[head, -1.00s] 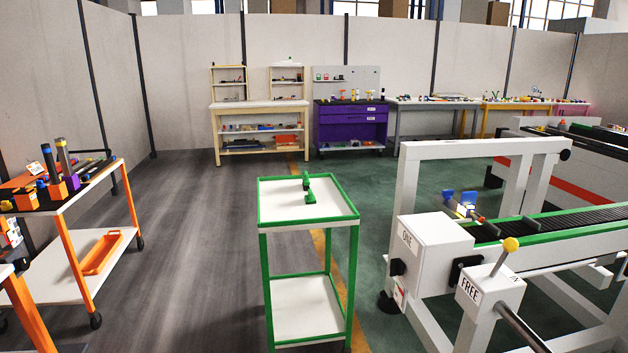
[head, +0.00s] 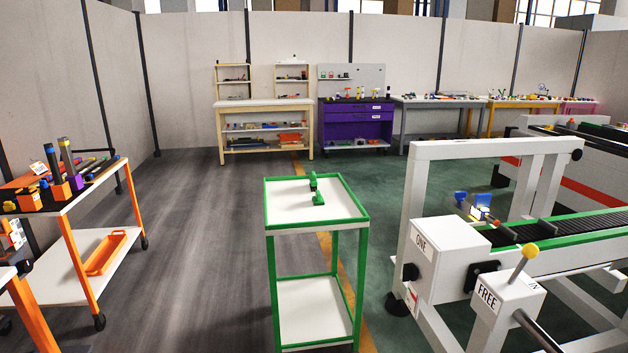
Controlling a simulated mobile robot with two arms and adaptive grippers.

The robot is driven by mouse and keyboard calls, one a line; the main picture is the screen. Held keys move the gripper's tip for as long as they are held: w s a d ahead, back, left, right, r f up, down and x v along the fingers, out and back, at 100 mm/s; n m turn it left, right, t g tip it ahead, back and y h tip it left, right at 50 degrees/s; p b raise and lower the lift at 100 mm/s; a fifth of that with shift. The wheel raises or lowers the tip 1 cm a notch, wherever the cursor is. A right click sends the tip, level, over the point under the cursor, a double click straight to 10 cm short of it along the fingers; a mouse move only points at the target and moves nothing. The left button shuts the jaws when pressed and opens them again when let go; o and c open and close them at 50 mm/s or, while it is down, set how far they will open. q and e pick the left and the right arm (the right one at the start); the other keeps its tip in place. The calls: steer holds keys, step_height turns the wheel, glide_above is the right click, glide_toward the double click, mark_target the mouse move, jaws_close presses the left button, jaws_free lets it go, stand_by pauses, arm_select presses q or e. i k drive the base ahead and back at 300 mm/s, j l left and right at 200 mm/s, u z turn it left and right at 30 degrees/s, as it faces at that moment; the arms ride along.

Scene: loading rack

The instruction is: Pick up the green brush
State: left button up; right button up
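A small green object (head: 318,198) is on the white top of the green-framed cart (head: 285,215) in the middle of the head view. It has a low front part and an upright part behind it. It is too small to tell for sure whether it is the green brush. Neither of my grippers is in view.
An orange-framed cart (head: 90,292) with tools and an orange tray (head: 106,252) stands at left. A white conveyor rack (head: 447,245) with a green-edged belt stands close at right. Workbenches and a purple cabinet (head: 355,128) line the back wall. Grey floor (head: 195,240) is clear left of the green-framed cart.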

mark_target(313, 183)
steer(key=i+j+z, duration=0.1)
steer(key=i+j, duration=0.35)
steer(key=i+j+z, duration=0.1)
steer(key=i+j, duration=0.35)
steer(key=i+j+z, duration=0.1)
steer(key=i+j, duration=0.35)
steer(key=i+j+z, duration=0.1)
steer(key=i+j, duration=0.3)
steer(key=j, duration=0.25)
